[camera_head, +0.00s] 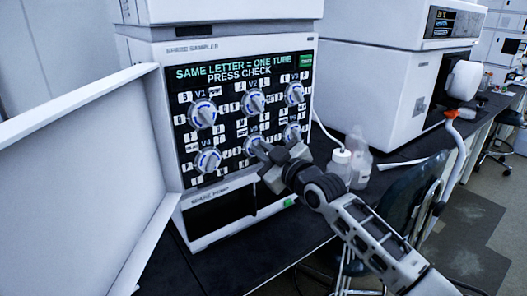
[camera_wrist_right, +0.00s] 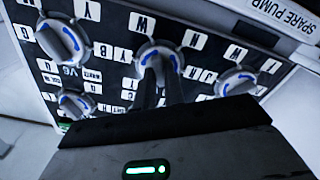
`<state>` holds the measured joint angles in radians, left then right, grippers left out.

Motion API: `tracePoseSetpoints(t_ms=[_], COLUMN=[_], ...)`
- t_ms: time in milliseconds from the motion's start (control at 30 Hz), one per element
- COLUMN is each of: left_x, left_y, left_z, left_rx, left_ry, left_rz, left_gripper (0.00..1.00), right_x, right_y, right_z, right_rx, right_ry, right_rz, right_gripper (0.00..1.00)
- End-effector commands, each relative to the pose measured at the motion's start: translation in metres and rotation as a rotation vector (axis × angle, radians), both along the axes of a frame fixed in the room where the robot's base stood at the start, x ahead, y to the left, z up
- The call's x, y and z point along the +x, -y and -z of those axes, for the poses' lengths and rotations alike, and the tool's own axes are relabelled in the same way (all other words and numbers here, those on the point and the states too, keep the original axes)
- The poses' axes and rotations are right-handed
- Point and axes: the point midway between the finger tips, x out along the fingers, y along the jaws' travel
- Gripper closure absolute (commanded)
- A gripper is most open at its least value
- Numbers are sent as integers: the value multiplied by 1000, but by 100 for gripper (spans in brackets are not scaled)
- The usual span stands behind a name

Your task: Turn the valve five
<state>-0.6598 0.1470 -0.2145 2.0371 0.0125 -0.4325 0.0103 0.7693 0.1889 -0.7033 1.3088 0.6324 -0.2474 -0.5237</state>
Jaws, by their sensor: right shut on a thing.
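Valve five is the round white knob with blue marks labelled V5 (camera_head: 253,145), in the middle of the panel's lower row. It also shows in the right wrist view (camera_wrist_right: 157,50), upside down. My right gripper (camera_head: 264,150) reaches it from the lower right and is shut on the knob. In the wrist view its two dark fingers (camera_wrist_right: 160,80) lie either side of the knob's grip, and the gripper body hides what is below. My left gripper is out of view.
Knobs V4 (camera_head: 208,161) and V6 (camera_head: 292,133) flank it, with V1 (camera_head: 203,113), V2 (camera_head: 254,102) and V3 (camera_head: 294,93) above. Letter tags surround them. An open white door (camera_head: 95,165) stands left. Clear bottles (camera_head: 357,158) stand on the dark bench right of the instrument.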

Motion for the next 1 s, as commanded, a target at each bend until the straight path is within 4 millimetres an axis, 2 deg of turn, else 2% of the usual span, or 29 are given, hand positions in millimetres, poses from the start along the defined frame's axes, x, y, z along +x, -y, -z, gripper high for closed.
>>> tracePoseSetpoints(t_ms=[267, 1000], left_x=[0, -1], left_y=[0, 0], left_z=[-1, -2], left_rx=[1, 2], left_ry=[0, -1], left_rz=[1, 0], left_gripper=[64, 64], right_x=[0, 1], right_y=[0, 2], right_z=[0, 1], right_rx=[117, 652], right_ry=[-87, -477], right_rz=[1, 1], right_gripper=[100, 100])
